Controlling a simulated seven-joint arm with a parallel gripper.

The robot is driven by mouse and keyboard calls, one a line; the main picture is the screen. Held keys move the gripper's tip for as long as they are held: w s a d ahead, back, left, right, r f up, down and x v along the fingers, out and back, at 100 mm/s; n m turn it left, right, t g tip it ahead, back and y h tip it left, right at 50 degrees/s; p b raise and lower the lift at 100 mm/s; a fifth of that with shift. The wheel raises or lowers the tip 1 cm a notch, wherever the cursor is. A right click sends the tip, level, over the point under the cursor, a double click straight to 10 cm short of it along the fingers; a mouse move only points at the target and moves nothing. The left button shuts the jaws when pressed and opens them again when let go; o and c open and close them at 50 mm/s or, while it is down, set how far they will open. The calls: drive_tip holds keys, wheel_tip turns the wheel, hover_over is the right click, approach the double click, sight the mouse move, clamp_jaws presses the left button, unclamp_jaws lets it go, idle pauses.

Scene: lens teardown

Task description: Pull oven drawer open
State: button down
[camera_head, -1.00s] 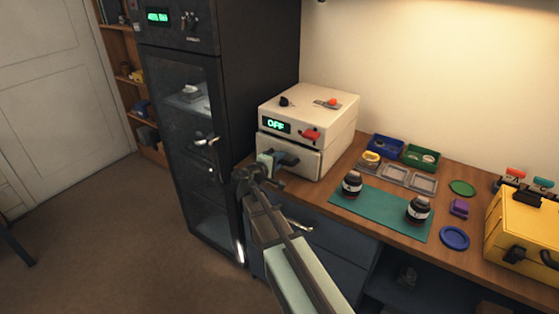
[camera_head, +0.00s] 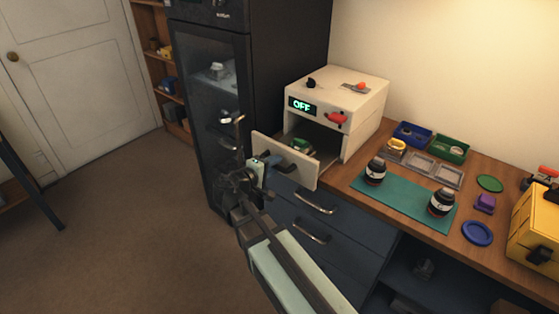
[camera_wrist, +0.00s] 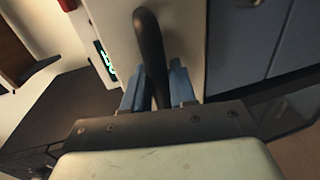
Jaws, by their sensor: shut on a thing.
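The oven (camera_head: 350,92) is a cream box on the wooden bench, with a green OFF display. Its drawer (camera_head: 312,174) is pulled well out, and a dark opening shows behind the drawer front. A green item (camera_head: 301,146) shows inside behind the front. My gripper (camera_head: 268,165) is at the drawer front, shut on the dark handle (camera_head: 298,157). In the wrist view, the blue fingers (camera_wrist: 158,88) stand on either side of the dark bar handle (camera_wrist: 150,45).
A dark glass-door cabinet (camera_head: 222,120) stands left of the oven. On the bench to the right are two brown jars (camera_head: 376,172) on a green mat (camera_head: 405,203), small trays (camera_head: 435,168) and a yellow case (camera_head: 535,228). Blue drawers (camera_head: 335,225) are below. Open floor lies left.

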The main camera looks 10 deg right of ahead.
drive_tip(key=shift+a, duration=0.1)
drive_tip(key=c, duration=1.1)
unclamp_jaws()
drive_tip(key=v, duration=1.4)
drive_tip(key=shift+f, duration=0.1)
